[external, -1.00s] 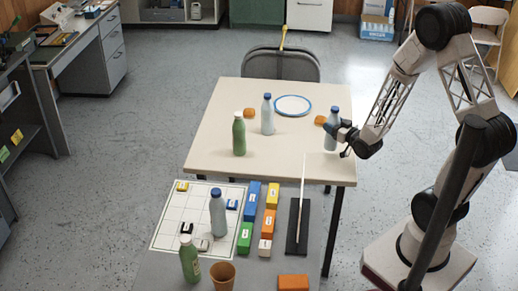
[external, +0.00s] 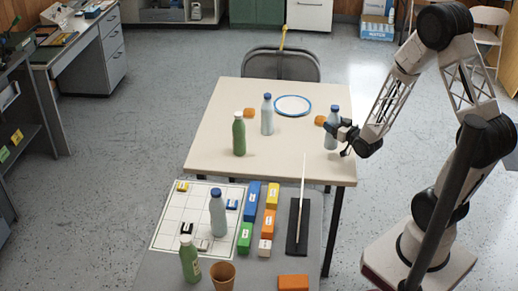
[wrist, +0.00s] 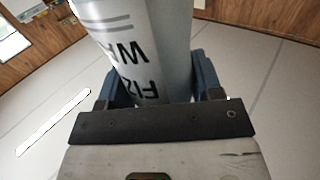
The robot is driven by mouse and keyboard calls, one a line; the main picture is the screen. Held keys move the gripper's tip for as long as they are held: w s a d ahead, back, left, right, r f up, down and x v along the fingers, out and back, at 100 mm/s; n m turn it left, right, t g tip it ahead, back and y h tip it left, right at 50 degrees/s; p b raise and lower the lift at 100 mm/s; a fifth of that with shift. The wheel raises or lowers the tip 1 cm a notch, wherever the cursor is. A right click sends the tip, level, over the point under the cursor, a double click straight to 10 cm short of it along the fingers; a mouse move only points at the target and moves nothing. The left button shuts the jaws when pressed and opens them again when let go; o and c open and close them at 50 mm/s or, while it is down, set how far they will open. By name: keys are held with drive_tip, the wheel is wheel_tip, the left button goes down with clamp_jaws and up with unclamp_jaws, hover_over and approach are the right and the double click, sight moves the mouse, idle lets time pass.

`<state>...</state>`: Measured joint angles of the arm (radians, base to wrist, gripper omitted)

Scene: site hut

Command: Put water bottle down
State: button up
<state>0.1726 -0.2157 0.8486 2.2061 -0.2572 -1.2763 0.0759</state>
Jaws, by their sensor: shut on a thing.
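My gripper (external: 342,133) is at the right side of the beige table (external: 195,148), shut on a pale grey-blue water bottle (external: 331,139) with a dark blue cap. The bottle is upright at the table's right edge; whether its base touches the tabletop is hard to tell. In the wrist view, the bottle (wrist: 160,40) with dark printed letters stands between my two blue-grey fingers (wrist: 165,85). Its base and cap are out of that view.
A nearer grey table (external: 165,267) holds bottles, coloured blocks, a cup (external: 222,276) and an upright panel (external: 301,205).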

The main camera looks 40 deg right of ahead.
wheel_tip(320, 180, up, 18)
drive_tip(key=w+a+r+n+g+y, duration=0.15)
drive_tip(key=w+a+n+y, duration=0.3)
drive_tip(key=a, duration=1.75)
drive_tip(key=w+a+n+g+y, duration=0.3)
drive_tip(key=w+a+y, duration=0.3)
drive_tip(key=a, duration=1.6)
drive_tip(key=s+a+f+n+g+y, duration=0.15)
drive_tip(key=s+a, duration=0.45)
drive_tip(key=a, duration=0.7)
drive_tip(key=s+a+n+g+y, duration=0.25)
drive_tip(key=s+a, duration=0.35)
drive_tip(key=a, duration=0.7)
drive_tip(key=s+a+n+g+y, duration=0.1)
drive_tip(key=s+a+g, duration=0.3)
drive_tip(key=a, duration=1)
drive_tip(key=shift+t, duration=0.65)
drive_tip(key=shift+s+d+f, duration=0.1)
drive_tip(key=shift+s+f, duration=0.1)
drive_tip(key=shift+f, duration=0.65)
drive_tip(key=shift+s+d+f, duration=0.1)
drive_tip(key=shift+s+f, duration=0.1)
drive_tip(key=shift+f, duration=0.65)
drive_tip(key=shift+s+d+f, duration=0.1)
drive_tip(key=shift+s+f, duration=0.1)
drive_tip(key=shift+f, duration=0.65)
drive_tip(key=shift+f, duration=0.1)
